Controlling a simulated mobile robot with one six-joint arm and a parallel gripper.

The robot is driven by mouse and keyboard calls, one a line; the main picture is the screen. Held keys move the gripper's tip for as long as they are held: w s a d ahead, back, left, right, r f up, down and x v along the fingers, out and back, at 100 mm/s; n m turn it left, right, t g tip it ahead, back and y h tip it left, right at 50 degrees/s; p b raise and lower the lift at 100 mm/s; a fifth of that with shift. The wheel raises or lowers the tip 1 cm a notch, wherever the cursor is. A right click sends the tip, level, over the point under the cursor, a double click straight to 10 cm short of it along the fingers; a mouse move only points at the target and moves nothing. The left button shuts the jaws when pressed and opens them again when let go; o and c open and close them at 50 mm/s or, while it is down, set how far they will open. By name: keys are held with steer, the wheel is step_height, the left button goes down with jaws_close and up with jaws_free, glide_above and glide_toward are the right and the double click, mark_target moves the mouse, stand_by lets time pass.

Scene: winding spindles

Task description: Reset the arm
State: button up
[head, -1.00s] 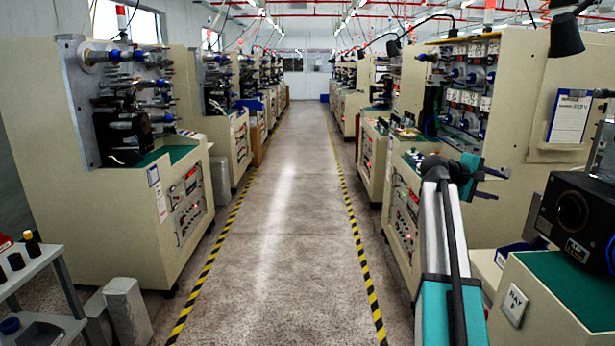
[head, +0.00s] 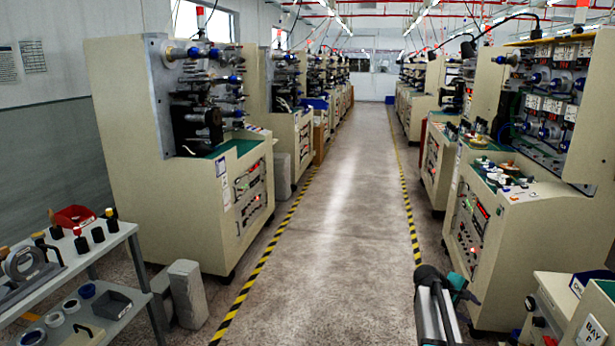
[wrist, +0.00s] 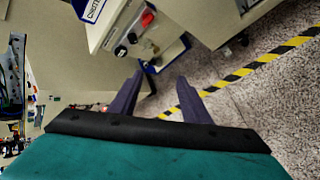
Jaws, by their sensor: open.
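My gripper shows in the wrist view (wrist: 160,108) as two dark fingers spread apart with nothing between them. Beyond the fingers are the speckled floor and the side of a cream cabinet with a red knob (wrist: 147,19). In the head view, my arm is at the bottom right, over the edge of the aisle, and its teal wrist part (head: 458,284) shows low in the picture. The fingertips are hard to make out there.
Cream winding machines (head: 232,190) line the left of the aisle, and more (head: 520,240) line the right. A grey shelf (head: 120,232) with spools and a red bin (head: 74,216) stands at the lower left. The aisle floor (head: 330,215) is clear between striped lines.

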steer(key=s+a+f+g+y, duration=0.1)
steer(key=s+a+f, duration=0.55)
steer(key=f, duration=0.25)
steer(key=s+a+f+g+y, duration=0.1)
steer(key=s+a+f+y, duration=0.1)
steer(key=s+a+f, duration=0.6)
steer(key=s+a+f+g+y, duration=0.1)
steer(key=s+a+f, duration=0.1)
steer(key=a+f, duration=0.65)
steer(key=s+a+f+m+g+y, duration=0.1)
steer(key=s+a+f+m+y, duration=0.1)
steer(key=s+a, duration=0.3)
steer(key=s+a+f+m+g+y, duration=0.1)
steer(key=s+a+f, duration=0.4)
steer(key=s, duration=0.8)
steer(key=s+a+f+m+g+y, duration=0.2)
steer(key=s+a+f, duration=0.2)
steer(key=s, duration=0.5)
steer(key=shift+a+m+y, duration=0.3)
steer(key=shift+a+y, duration=0.1)
steer(key=shift+a, duration=0.05)
